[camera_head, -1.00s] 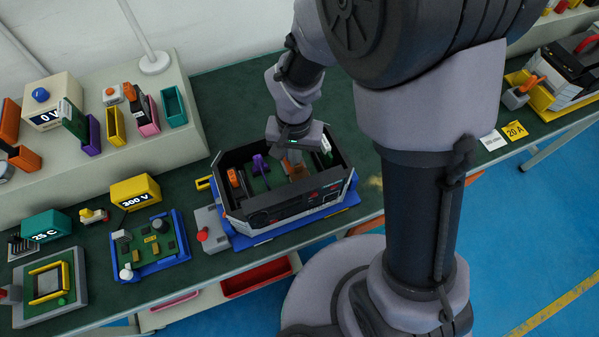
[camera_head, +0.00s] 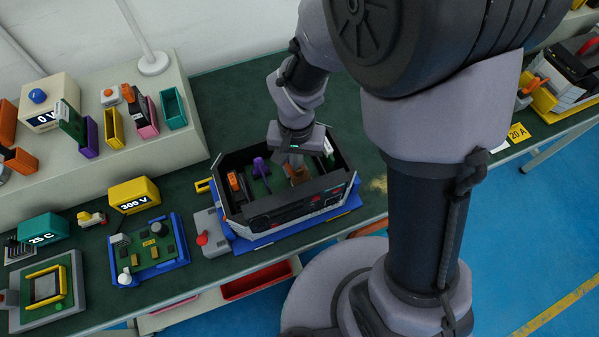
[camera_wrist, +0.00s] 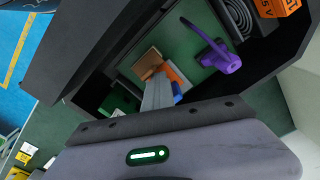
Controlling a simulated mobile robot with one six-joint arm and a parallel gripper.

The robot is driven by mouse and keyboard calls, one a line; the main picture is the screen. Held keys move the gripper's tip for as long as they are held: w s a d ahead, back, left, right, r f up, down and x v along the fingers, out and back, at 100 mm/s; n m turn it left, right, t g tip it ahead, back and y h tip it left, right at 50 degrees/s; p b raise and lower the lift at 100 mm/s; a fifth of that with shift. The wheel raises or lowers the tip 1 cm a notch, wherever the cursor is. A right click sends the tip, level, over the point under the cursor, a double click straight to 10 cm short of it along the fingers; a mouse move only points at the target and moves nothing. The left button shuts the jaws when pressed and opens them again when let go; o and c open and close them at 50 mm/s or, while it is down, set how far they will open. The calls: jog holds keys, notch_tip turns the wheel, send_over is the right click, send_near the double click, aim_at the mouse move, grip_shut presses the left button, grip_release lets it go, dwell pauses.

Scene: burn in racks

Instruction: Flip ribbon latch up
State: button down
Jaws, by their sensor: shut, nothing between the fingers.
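An open dark case (camera_head: 300,207) sits on a blue base on the green bench. My gripper (camera_head: 296,166) points down into it, with its fingers together and empty. In the wrist view the fingers (camera_wrist: 158,94) reach down beside a brown block (camera_wrist: 148,62) and an orange piece (camera_wrist: 176,76). A small blue part (camera_wrist: 178,92) shows just beside the fingertips. A purple lever (camera_wrist: 213,52) stands apart to the right; it also shows in the head view (camera_head: 261,167). I cannot tell for sure which part is the ribbon latch, or whether the fingertips touch anything.
The case walls surround my gripper closely. An orange part labelled V (camera_wrist: 277,14) is in the case corner. A grey box with a red button (camera_head: 203,239) and a blue-framed circuit board (camera_head: 150,252) lie to the left. Bench behind the case is clear.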

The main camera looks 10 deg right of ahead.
jog(key=shift+s+d+f+b, duration=0.1)
jog(key=shift+s+d+b, duration=0.1)
jog(key=shift+s, duration=0.5)
jog(key=shift+s+d+f+b, duration=0.1)
jog(key=shift+s+d+f, duration=0.1)
jog(key=shift+s, duration=0.45)
jog(key=shift+s+d+f+b, duration=0.1)
jog(key=shift+s+d, duration=0.1)
jog(key=shift+s, duration=0.5)
notch_tip(320, 180, up, 9)
jog(key=p, duration=0.6)
jog(key=shift+s+p, duration=0.2)
jog(key=shift+p, duration=0.1)
jog(key=shift+w+f, duration=0.1)
jog(key=shift+f, duration=0.05)
notch_tip(320, 180, up, 6)
jog(key=r+t+y+b, duration=0.1)
jog(key=t+b, duration=0.1)
jog(key=b, duration=0.1)
send_over(304, 179)
jog(key=s+d, duration=0.1)
jog(key=d, duration=0.1)
jog(key=s+d+r+m+t+y+b, duration=0.1)
jog(key=s+d+r+t+b, duration=0.2)
jog(key=s+r, duration=0.4)
jog(key=shift+d+r+m+t, duration=0.15)
jog(key=shift+m+t, duration=0.15)
